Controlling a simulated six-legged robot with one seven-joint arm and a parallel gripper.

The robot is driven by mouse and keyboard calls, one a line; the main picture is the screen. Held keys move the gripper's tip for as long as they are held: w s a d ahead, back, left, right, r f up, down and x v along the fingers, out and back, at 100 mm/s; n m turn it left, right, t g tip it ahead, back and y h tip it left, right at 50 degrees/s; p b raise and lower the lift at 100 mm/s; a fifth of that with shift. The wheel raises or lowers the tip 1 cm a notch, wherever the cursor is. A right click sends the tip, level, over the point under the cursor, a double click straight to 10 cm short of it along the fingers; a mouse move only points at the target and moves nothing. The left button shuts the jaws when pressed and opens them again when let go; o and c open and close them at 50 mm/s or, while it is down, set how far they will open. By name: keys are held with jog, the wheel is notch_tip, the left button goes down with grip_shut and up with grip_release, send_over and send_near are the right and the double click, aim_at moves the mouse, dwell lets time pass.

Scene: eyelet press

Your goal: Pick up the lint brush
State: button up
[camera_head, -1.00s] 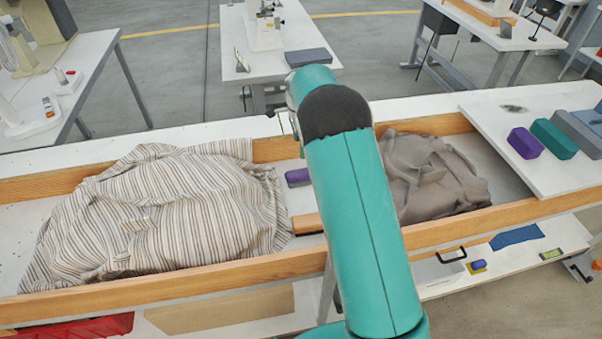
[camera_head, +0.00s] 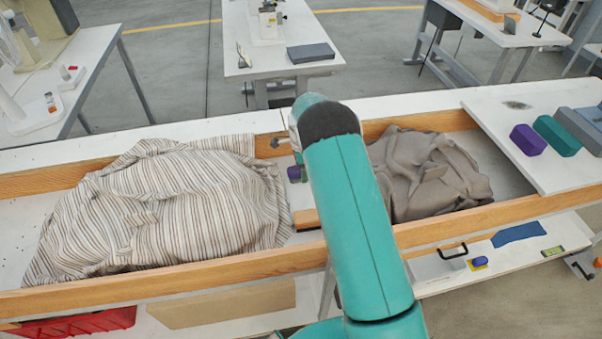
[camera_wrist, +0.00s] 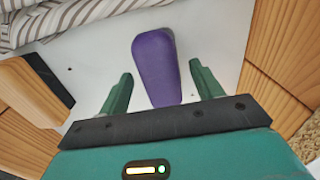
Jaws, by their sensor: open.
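The lint brush, which I take to be the purple tapered piece (camera_wrist: 154,65), lies on the white trough floor in the wrist view. It is wider at the far end and narrows toward my gripper. My gripper (camera_wrist: 161,72) is open, with one green finger on each side of the brush and a visible gap on both sides. I cannot tell how far the fingertips are above the floor. In the head view the purple piece (camera_head: 294,173) shows only in part beside my arm, which hides the rest and my gripper's fingers.
A striped cloth (camera_head: 170,205) fills the trough's left part; a grey-brown cloth (camera_head: 430,175) lies right. Purple (camera_head: 528,139) and teal (camera_head: 556,135) blocks sit on the right board.

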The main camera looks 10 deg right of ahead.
jog(key=shift+f, duration=0.25)
jog(key=c, duration=1)
jog(key=shift+r, duration=0.45)
notch_tip(320, 180, up, 2)
jog(key=shift+r, duration=0.1)
jog(key=s+a+r, duration=0.1)
jog(key=s+r, duration=0.2)
jog(key=s, duration=0.1)
jog(key=s+a+r, duration=0.1)
jog(key=s+r, duration=0.2)
jog(key=s, duration=0.2)
jog(key=s+r, duration=0.4)
jog(key=shift+s+a, duration=0.35)
jog(key=shift+a, duration=0.05)
